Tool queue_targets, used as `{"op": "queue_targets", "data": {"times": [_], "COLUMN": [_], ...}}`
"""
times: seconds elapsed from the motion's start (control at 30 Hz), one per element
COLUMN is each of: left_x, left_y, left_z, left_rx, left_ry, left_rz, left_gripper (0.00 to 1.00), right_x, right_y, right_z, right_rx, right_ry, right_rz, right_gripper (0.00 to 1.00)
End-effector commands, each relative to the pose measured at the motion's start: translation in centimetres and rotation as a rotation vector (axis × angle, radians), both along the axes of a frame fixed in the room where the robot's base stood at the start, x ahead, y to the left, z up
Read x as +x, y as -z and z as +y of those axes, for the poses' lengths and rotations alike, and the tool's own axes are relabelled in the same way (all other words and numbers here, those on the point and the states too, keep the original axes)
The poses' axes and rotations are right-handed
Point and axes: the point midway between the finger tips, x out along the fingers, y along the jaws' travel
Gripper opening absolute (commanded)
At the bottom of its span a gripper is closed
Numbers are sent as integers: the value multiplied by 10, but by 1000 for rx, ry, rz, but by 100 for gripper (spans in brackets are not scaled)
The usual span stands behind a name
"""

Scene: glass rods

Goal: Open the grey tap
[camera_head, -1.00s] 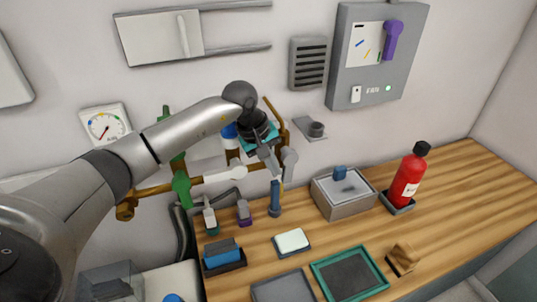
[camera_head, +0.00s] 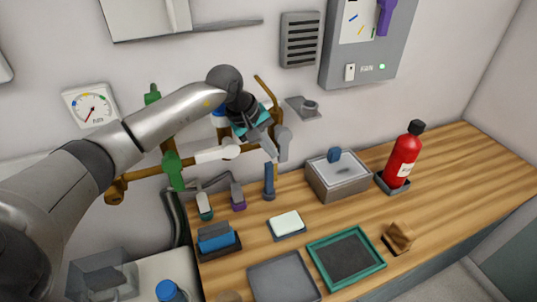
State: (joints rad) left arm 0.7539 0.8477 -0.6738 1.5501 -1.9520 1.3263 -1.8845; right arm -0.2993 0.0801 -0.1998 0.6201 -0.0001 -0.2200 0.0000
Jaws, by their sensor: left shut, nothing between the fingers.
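The grey tap (camera_head: 283,141) is on the brass pipework on the wall, with its grey handle hanging roughly downward. My left gripper (camera_head: 270,150) is shut and empty, right beside the handle on its left side. I cannot tell whether the fingertips touch the handle. My left arm comes in from the left and hides part of the pipework. A white tap handle (camera_head: 217,152) and a green tap handle (camera_head: 173,171) sit on the same pipework further left. My right gripper is not in view.
Below, the wooden bench (camera_head: 330,212) holds a lidded grey box (camera_head: 340,184), a red extinguisher (camera_head: 403,156), a green-rimmed tray (camera_head: 346,256) and small tools. A grey wall holder (camera_head: 303,108) is just right of the tap. A pressure gauge (camera_head: 91,108) hangs at left.

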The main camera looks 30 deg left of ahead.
Motion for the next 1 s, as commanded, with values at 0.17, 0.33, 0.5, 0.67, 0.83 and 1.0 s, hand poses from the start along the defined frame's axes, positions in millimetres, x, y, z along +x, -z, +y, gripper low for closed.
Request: {"op": "queue_targets", "data": {"times": [0.17,0.33,0.5,0.67,0.83,1.0], "left_x": [2,2,2,3,4,3], "left_y": [-1,-1,-5,-15,-23,-29], "left_z": [-4,-5,-6,-7,-8,-7], "left_rx": [-12,-13,-14,-16,-20,-21], "left_ry": [4,5,6,7,9,8], "left_rz": [-12,-13,-14,-18,-22,-23], "left_gripper": [0,0,0,0,0,0], "right_x": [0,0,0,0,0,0], "right_y": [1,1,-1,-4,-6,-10], "right_z": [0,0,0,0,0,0], "right_rx": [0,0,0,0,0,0], "right_ry": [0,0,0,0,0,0], "right_rz": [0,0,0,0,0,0], "right_gripper": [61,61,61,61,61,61]}}
